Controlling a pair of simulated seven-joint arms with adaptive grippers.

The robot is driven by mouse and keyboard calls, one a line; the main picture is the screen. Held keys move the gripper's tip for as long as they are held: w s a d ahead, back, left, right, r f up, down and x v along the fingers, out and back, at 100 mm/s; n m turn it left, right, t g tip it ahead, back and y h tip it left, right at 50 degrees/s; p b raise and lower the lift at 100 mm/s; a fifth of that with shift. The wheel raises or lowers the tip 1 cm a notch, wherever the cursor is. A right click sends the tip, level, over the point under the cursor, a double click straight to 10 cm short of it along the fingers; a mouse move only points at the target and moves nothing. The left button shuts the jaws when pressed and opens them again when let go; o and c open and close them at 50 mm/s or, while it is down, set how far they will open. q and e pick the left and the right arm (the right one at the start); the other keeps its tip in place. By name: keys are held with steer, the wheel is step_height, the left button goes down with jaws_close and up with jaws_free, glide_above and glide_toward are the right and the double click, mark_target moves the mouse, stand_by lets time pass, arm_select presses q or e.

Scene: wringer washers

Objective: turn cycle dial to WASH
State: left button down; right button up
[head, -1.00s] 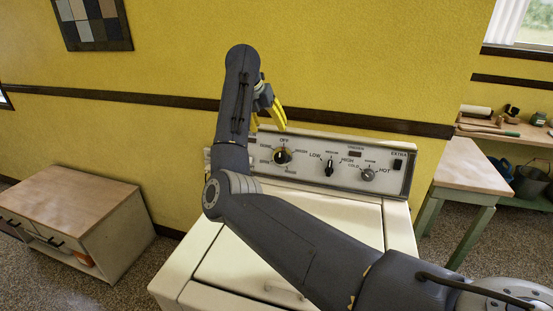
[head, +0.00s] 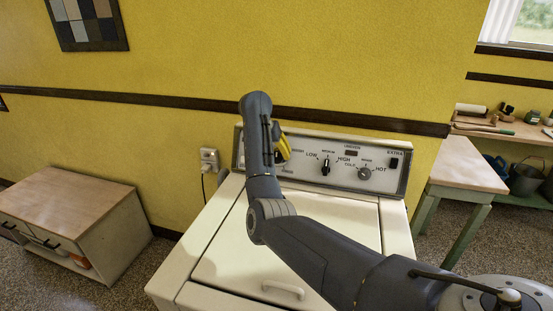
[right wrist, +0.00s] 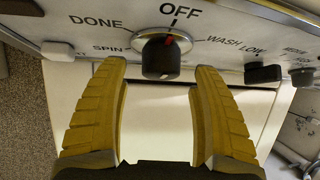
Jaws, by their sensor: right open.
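The cycle dial (right wrist: 160,58) shows in the right wrist view as a black knob on a silver ring, its red mark up toward OFF. The WASH label (right wrist: 222,42) is to the right of the knob; DONE and SPIN are to the left. My right gripper (right wrist: 158,70) is open, its yellow fingers on either side of the knob's lower part with gaps between; contact does not show. In the head view my right gripper (head: 283,146) is in front of the panel's left part and my arm mostly hides the dial. My left gripper is out of view.
The control panel (head: 386,151) also carries a black LOW-HIGH knob (head: 325,167) and a silver COLD-HOT knob (head: 364,173) to the right. The washer lid (head: 225,252) is shut below. A low cabinet (head: 75,207) stands left, a workbench (head: 465,174) right.

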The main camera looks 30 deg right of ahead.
steer(key=shift+x, duration=1.35)
steer(key=c, duration=1.2)
